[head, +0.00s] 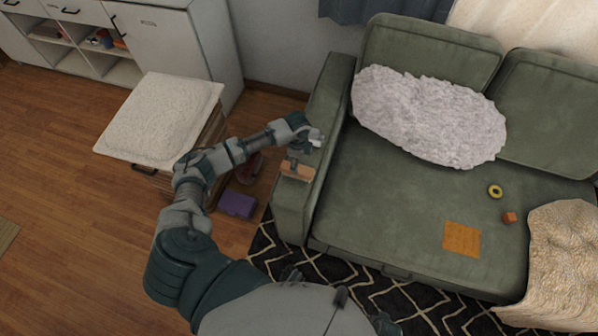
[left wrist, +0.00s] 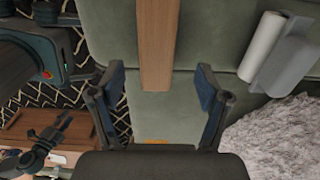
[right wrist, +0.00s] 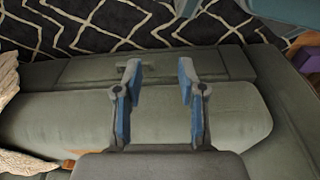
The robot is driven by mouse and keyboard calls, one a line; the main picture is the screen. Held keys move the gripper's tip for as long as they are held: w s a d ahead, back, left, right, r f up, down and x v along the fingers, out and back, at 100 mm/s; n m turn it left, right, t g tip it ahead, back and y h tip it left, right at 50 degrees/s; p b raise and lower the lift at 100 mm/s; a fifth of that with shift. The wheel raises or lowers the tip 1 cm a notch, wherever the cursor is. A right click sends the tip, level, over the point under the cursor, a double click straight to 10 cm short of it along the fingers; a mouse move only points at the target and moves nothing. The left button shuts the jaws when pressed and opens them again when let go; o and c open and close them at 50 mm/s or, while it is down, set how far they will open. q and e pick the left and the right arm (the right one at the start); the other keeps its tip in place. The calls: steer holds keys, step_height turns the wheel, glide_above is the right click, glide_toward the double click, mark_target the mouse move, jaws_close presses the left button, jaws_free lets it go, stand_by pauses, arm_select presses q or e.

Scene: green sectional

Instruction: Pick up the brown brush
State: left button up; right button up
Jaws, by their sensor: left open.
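A brown wooden piece, which I take to be the brown brush (head: 297,172), lies on the left armrest of the green sofa. In the left wrist view the brush (left wrist: 157,40) shows as a long brown strip running in from the top edge. My left gripper (left wrist: 158,80) is open, with its fingers spread to either side of the strip's lower end and apart from it. In the head view my left arm reaches over the armrest beside the brush. My right gripper (right wrist: 159,70) is open and empty, over the front of the sofa seat.
A white roll with a grey part (left wrist: 262,48) lies near the brush. The sofa seat (head: 385,215) holds a fluffy cushion (head: 430,115), an orange cloth (head: 461,239), a yellow ring (head: 495,191) and an orange block (head: 509,217). A purple box (head: 236,204) stands on the floor.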

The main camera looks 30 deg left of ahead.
mark_target(299, 169)
arm_select(q)
steer(key=f, duration=0.3)
steer(key=f+b, duration=0.1)
steer(key=f, duration=0.1)
steer(key=shift+s+a, duration=0.25)
steer(key=shift+a, duration=0.1)
steer(key=shift+d+f, duration=0.2)
steer(key=shift+f, duration=0.05)
steer(key=shift+d, duration=0.25)
steer(key=shift+d+r, duration=0.1)
steer(key=shift+d, duration=0.05)
steer(key=shift+a, duration=0.2)
steer(key=c, duration=0.7)
steer(key=shift+a, duration=0.35)
steer(key=c, duration=0.6)
steer(key=shift+f, duration=0.2)
arm_select(e)
steer(key=r, duration=0.2)
steer(key=w+r, duration=0.1)
steer(key=shift+a, duration=0.35)
arm_select(q)
steer(key=shift+d+r, duration=0.1)
steer(key=shift+d, duration=0.05)
arm_select(e)
steer(key=shift+d, duration=0.1)
